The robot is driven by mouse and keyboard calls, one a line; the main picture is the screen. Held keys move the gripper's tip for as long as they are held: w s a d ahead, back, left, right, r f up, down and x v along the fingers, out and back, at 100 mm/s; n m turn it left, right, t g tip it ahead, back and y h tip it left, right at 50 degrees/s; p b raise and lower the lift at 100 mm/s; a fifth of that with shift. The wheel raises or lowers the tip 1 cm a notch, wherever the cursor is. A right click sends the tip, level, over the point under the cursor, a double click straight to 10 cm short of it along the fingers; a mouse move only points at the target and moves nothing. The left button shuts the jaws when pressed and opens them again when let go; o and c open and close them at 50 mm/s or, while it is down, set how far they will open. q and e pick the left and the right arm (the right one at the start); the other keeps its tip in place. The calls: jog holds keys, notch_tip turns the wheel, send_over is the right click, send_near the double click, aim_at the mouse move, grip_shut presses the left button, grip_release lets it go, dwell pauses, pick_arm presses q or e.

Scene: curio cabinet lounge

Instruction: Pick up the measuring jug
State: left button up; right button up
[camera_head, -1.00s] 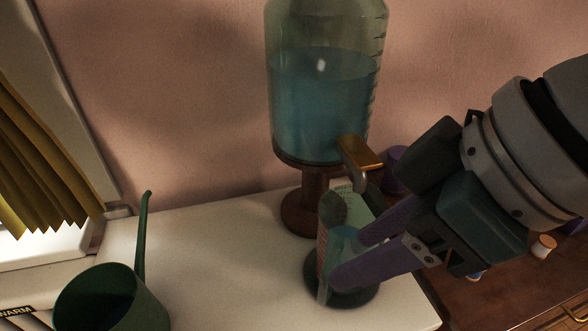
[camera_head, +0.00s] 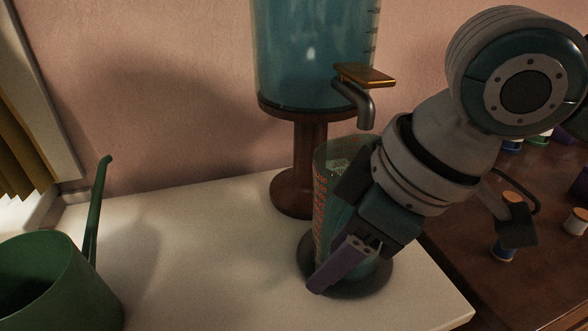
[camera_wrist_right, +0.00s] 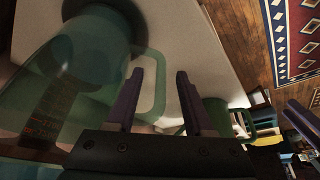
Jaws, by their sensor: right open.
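The measuring jug (camera_head: 322,205) is clear greenish with red markings. It stands upright on a dark round base (camera_head: 378,284) on the white counter, below a dispenser's tap. In the right wrist view the jug (camera_wrist_right: 75,75) fills the left side, and its handle loop (camera_wrist_right: 158,95) shows between my fingers. My right gripper (camera_head: 338,268) is in front of the jug in the head view, pointing down and left and hiding part of it. In the wrist view the gripper's (camera_wrist_right: 155,78) purple fingers are apart, one on each side of part of the handle. I cannot tell whether they touch it.
A glass dispenser (camera_head: 310,50) of blue liquid on a wooden stand (camera_head: 292,195) is behind the jug, its tap (camera_head: 362,100) overhead. A green can (camera_head: 65,285) is at left. Spools (camera_head: 575,220) sit on the brown surface at right. The counter's middle is clear.

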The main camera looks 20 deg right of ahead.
jog(key=x, duration=0.4)
jog(key=shift+s+b, duration=0.15)
jog(key=shift+b, duration=0.25)
grip_shut()
dwell(0.9)
jog(key=shift+r, duration=0.15)
